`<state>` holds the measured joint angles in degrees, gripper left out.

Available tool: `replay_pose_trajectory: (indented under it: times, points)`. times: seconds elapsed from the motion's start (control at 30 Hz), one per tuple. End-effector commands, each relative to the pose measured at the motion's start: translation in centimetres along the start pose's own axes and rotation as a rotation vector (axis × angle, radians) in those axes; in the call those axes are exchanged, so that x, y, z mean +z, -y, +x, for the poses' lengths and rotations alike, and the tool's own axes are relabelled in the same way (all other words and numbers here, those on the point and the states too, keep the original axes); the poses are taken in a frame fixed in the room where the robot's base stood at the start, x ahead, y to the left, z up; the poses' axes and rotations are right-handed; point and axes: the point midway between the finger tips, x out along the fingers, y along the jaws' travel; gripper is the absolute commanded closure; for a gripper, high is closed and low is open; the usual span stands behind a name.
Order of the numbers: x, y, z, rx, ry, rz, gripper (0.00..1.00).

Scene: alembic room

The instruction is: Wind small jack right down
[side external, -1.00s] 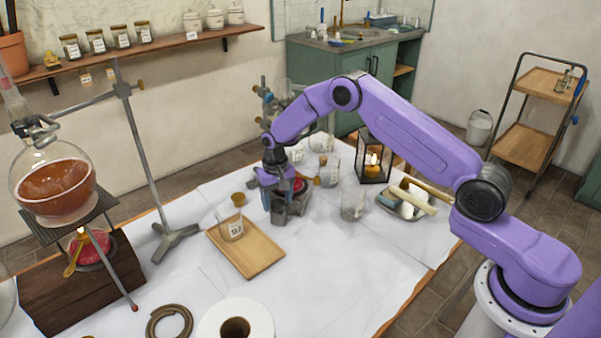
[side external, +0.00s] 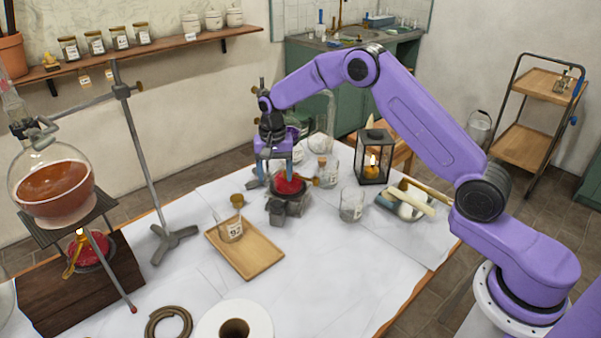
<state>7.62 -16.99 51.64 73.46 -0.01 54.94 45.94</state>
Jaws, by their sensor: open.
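A small dark stand with a red rounded piece (side external: 288,185) on it is in the middle of the white-covered table; I take its dark lower part (side external: 290,206) to be the small jack. My gripper (side external: 276,172) points down just above and behind it. I cannot tell whether a finger touches the red piece. The jack's winding part and its exact height are too small to make out.
A glass beaker (side external: 352,204), a black lantern with a lit candle (side external: 373,158) and a tray of tools (side external: 408,198) stand right. A large flask (side external: 55,190) is on the left.

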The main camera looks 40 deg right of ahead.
Motion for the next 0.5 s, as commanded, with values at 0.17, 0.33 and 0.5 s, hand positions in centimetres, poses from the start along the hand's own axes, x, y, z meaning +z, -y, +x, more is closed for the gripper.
replay_pose_trajectory:
  times: [0.17,0.33,0.5]
  points:
    - [0.6,0.1,-2.9,-0.001,-0.001,-0.018,0.31]
    - [3.0,0.4,-4.6,-0.003,-0.002,-0.095,0.31]
    - [5.4,0.4,-6.2,-0.005,-0.004,-0.172,0.31]
